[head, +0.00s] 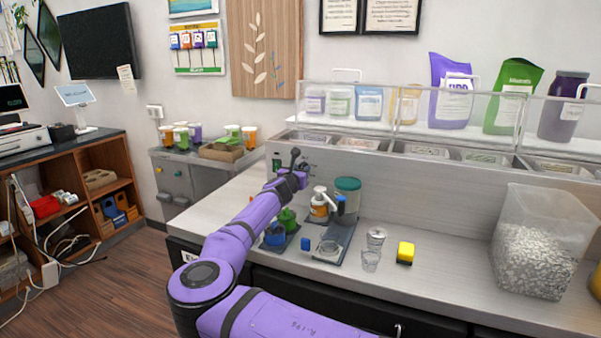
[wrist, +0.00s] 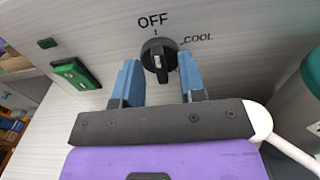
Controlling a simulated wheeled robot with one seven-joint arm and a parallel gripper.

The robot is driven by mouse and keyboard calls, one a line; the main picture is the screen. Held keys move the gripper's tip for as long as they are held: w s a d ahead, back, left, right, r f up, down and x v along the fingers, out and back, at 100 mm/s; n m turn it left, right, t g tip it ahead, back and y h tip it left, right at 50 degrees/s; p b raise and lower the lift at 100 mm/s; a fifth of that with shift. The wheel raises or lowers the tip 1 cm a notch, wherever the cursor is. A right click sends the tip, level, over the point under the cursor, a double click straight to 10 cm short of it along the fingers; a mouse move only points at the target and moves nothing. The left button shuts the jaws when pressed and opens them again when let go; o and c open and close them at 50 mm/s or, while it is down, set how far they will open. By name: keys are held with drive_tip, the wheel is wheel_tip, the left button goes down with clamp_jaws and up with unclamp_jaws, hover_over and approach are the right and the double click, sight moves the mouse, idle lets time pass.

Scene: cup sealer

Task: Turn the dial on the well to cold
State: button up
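The black dial (wrist: 159,56) is on the grey front panel (wrist: 225,60) in the wrist view. OFF is printed above it and COOL to its upper right. Its ridge stands about upright, roughly in line with the mark under OFF. My gripper (wrist: 157,72) is open, with one blue finger on each side of the dial. I cannot tell whether either finger touches it. In the head view my gripper (head: 298,165) is at the left end of the well (head: 430,185), and the dial is hard to make out there.
A green switch (wrist: 76,73) is left of the dial.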

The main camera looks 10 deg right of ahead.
clamp_jaws()
drive_tip(key=shift+m, duration=0.4)
drive_tip(key=shift+f+m, duration=0.15)
drive_tip(key=shift+m, duration=13.45)
